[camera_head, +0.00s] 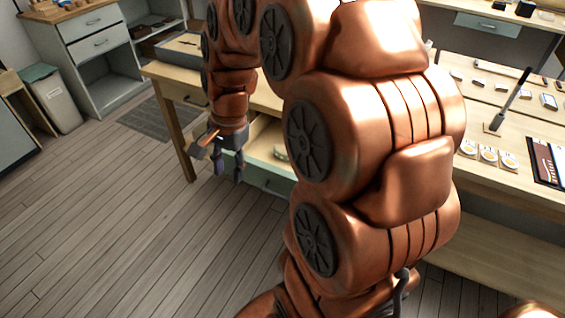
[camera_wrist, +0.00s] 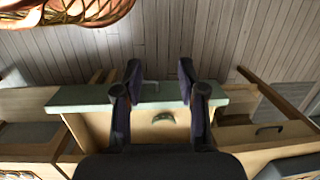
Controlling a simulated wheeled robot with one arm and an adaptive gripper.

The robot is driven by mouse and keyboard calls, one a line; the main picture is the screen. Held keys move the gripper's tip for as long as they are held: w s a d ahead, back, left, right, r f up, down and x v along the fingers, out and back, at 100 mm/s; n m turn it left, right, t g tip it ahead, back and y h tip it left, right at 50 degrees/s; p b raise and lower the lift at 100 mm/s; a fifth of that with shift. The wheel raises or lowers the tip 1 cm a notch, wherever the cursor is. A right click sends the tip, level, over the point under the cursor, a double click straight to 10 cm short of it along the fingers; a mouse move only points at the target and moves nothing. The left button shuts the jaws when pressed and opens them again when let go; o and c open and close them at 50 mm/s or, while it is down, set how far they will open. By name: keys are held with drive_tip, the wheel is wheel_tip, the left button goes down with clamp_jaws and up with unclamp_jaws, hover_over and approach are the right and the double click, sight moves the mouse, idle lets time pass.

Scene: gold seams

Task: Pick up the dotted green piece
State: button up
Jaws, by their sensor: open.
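A small greenish piece (camera_wrist: 163,117) lies inside a pulled-out drawer (camera_wrist: 95,122) in the wrist view; dots on it are too small to make out. A pale green piece also shows in the drawer in the head view (camera_head: 281,152), partly hidden by the drawer and my arm.
The drawer has a green front (camera_head: 265,180) with a handle. The wooden workbench (camera_head: 490,128) carries small items, white-and-gold pieces and a dark stand. A grey bin (camera_head: 55,98) and a cabinet (camera_head: 100,45) stand at left.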

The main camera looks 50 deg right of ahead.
drive_tip(key=w+d+f+m+t+b, duration=0.1)
drive_tip(key=w+d+f+m+b, duration=0.1)
drive_tip(key=w+d+f+m, duration=0.3)
drive_tip(key=w+d+f+m+t+b, duration=0.15)
drive_tip(key=d+m, duration=0.25)
drive_tip(key=d, duration=0.4)
drive_tip(key=m+b, duration=0.4)
drive_tip(key=m, duration=0.5)
approach(283, 154)
drive_tip(key=f, duration=0.2)
drive_tip(key=shift+a+t+h, duration=0.15)
drive_tip(key=shift+t+h, duration=0.1)
drive_tip(key=shift+h, duration=0.05)
drive_tip(key=shift+w+f, duration=0.15)
drive_tip(key=shift+f, duration=0.25)
drive_tip(key=shift+x, duration=3.45)
drive_tip(key=shift+a+r, duration=0.1)
drive_tip(key=shift+a, duration=0.1)
clamp_jaws()
